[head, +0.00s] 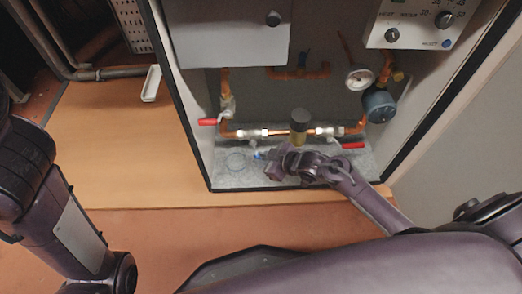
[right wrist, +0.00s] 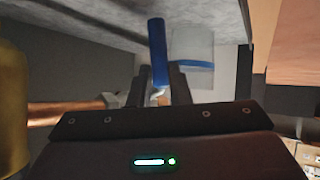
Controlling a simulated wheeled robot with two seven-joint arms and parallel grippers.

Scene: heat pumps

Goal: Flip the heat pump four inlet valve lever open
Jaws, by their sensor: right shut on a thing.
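A blue valve lever (head: 258,155) shows at the bottom of the open heat pump cabinet, low in the middle of the head view. My right gripper (head: 270,157) reaches in from the right and is at this lever. In the right wrist view the blue lever (right wrist: 158,52) stands upright between the two fingers of my right gripper (right wrist: 159,88), which are shut on it. The valve body under the lever is mostly hidden by the gripper. No label shows which inlet this lever belongs to. Of my left arm only links show at the left; its gripper is out of view.
Red levers show at the left (head: 207,121) and right (head: 353,145) of the copper pipe. A brass part (head: 299,120), a pressure gauge (head: 360,78) and a dark blue round part (head: 379,105) are close by. The cabinet's side walls bound the space.

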